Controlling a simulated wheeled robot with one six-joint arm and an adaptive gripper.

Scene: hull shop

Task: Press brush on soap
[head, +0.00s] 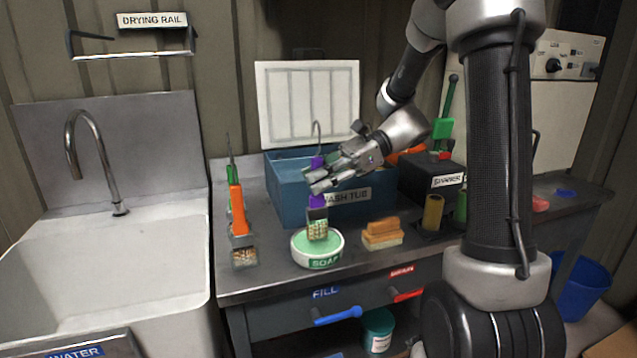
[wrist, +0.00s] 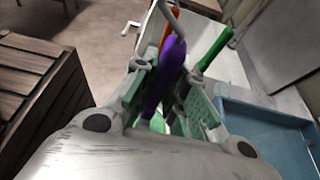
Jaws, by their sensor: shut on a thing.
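A brush with a purple handle (head: 317,201) and pale bristles hangs upright, bristles down, from my gripper (head: 320,180). My gripper is shut on the purple handle, which also shows between the fingers in the wrist view (wrist: 171,75). The bristles are at the top of the soap (head: 318,262), a round green cake in a white dish labelled SOAP near the front of the bench. The bristles look to be touching the soap or just over it; I cannot tell which. In the wrist view the bristles are hidden.
A blue wash tub (head: 290,195) with its white lid raised stands behind the soap. A brush with an orange handle (head: 238,210) is to the left, and an orange-brown scrubbing brush (head: 381,233) to the right. A sink (head: 120,270) lies at the left.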

